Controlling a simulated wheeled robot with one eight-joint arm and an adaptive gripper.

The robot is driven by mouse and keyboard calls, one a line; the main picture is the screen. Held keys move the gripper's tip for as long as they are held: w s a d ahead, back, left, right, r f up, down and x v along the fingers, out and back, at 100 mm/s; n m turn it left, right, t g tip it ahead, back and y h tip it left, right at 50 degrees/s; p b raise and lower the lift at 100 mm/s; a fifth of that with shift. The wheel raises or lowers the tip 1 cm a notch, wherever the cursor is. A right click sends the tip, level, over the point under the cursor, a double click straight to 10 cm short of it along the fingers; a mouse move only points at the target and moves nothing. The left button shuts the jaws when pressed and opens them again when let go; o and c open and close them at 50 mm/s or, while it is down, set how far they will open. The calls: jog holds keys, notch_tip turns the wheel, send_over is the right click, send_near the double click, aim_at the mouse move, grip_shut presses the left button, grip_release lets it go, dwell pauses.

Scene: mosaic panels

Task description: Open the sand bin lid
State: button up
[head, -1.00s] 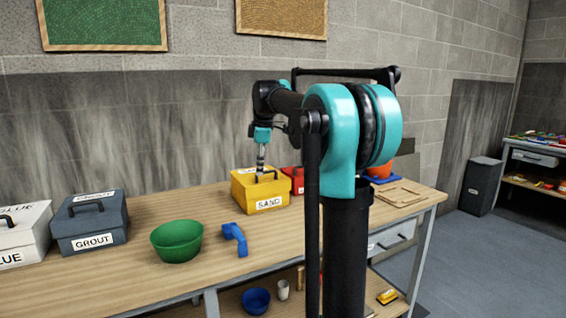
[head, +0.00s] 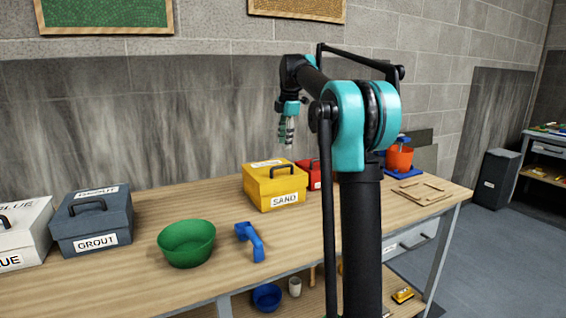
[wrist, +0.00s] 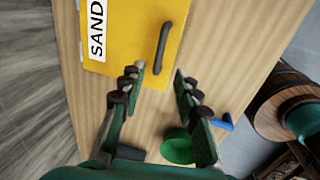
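The yellow sand bin (head: 275,190) stands on the wooden workbench in the head view, with a "SAND" label on its front and a dark handle on top. Its lid (head: 272,170) looks closed. In the wrist view the yellow bin (wrist: 130,25) is at the top, its dark handle (wrist: 164,47) just beyond my fingertips. My gripper (head: 286,142) is raised above the bin in the head view. In the wrist view my gripper (wrist: 158,72) has its two fingers apart with nothing between them, and it does not touch the handle.
A red bin (head: 314,175) stands close right of the sand bin. A grey grout bin (head: 92,222), a green bowl (head: 187,243) and a blue tool (head: 250,241) are to the left and front. An orange pot (head: 399,158) and a wooden frame (head: 422,192) are at the right.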

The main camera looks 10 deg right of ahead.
aim_at(283, 166)
jog(key=f, duration=0.3)
jog(key=w+f, duration=0.1)
jog(key=f, duration=0.5)
jog(key=shift+w+a+f, duration=0.15)
jog(key=shift+w+a, duration=0.2)
grip_shut()
